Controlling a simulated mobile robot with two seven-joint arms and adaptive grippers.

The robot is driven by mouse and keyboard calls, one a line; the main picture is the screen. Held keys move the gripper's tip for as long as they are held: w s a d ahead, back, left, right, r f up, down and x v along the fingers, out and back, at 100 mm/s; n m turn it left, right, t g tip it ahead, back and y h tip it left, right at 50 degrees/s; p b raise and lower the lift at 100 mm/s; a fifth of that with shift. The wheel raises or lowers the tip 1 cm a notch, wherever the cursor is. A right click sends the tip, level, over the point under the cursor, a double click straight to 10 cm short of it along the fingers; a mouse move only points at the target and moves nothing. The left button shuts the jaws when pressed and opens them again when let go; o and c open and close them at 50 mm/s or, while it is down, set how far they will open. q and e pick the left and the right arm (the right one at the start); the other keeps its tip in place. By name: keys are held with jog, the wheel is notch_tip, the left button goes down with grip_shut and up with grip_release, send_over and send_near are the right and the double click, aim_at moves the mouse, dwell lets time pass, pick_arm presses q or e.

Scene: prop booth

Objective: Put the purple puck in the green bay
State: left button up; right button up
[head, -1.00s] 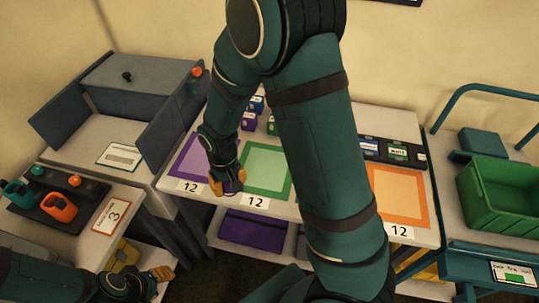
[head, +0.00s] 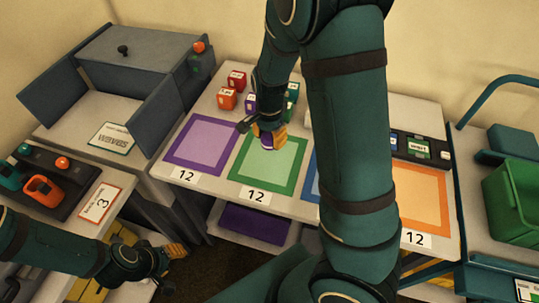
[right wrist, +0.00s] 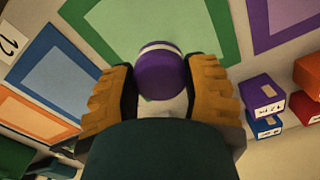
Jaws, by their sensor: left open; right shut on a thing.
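The purple puck (head: 267,142) has a pale band and sits between the orange fingertips of my right gripper (head: 267,136), which is shut on it. In the right wrist view the puck (right wrist: 160,72) shows between both fingers (right wrist: 160,95). The green bay (head: 240,168) is a green-framed square on the table, with a 12 label at its front. The puck overlaps the bay's far edge in the head view; its height above the table is hard to tell. My left gripper (head: 172,262) is open and empty at the lower left, away from the table.
A purple bay (head: 183,155) lies left of the green bay, an orange bay (head: 420,200) to the right. Several small coloured blocks, including a red one (head: 237,79), stand behind. A green crate (head: 515,205) is at far right. My right arm hides much of the blue bay.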

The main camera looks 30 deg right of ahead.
aim_at(270, 136)
notch_tip(270, 136, down, 7)
jog(key=shift+f+b, duration=0.15)
jog(key=shift+b, duration=1)
jog(key=o, duration=1.2)
jog(key=shift+c, duration=0.2)
notch_tip(270, 136, up, 11)
jog(key=p, duration=0.4)
jog(key=shift+r+p, duration=0.4)
jog(key=shift+r, duration=0.25)
